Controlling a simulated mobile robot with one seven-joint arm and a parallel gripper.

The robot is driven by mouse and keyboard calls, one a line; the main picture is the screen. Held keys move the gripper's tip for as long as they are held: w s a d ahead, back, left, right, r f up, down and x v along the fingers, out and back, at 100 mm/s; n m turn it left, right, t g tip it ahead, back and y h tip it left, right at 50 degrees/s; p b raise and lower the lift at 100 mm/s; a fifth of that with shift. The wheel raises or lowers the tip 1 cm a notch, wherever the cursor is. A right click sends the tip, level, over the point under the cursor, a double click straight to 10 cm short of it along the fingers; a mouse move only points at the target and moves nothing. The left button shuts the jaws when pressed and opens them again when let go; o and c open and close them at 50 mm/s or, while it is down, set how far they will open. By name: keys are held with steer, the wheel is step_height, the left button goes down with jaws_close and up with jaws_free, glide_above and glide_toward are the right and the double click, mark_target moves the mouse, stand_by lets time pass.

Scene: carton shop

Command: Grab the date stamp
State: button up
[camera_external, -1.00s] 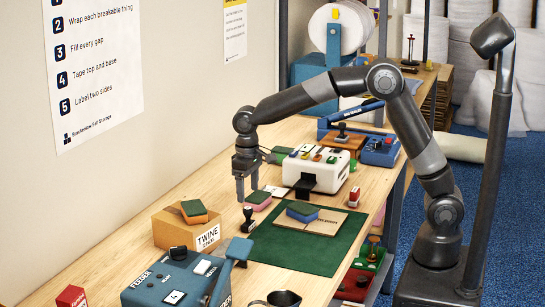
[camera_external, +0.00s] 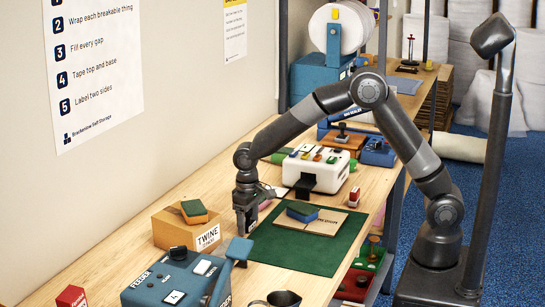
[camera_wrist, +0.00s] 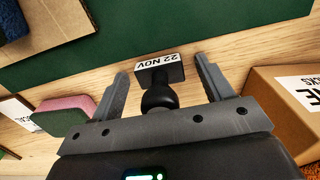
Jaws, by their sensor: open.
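The date stamp (camera_wrist: 160,78) is black with a round knob handle and a white label reading "22 NOV". In the wrist view it stands on the wooden bench between the two open fingers of my gripper (camera_wrist: 163,80), with a gap to the finger on each side. In the external view my gripper (camera_external: 244,226) is low over the bench, at the left edge of the green mat (camera_external: 315,257), and mostly hides the stamp there.
A twine box (camera_external: 205,238) stands close on the near left, with a sponge (camera_external: 194,210) on it. A pink and green sponge (camera_wrist: 62,115) lies beside my gripper. A blue feeder (camera_external: 165,285) is nearer the camera, and a white machine (camera_external: 318,175) stands behind the mat.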

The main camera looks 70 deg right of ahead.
steer(key=shift+c, duration=0.4)
steer(key=c, duration=1)
steer(key=shift+r, duration=0.1)
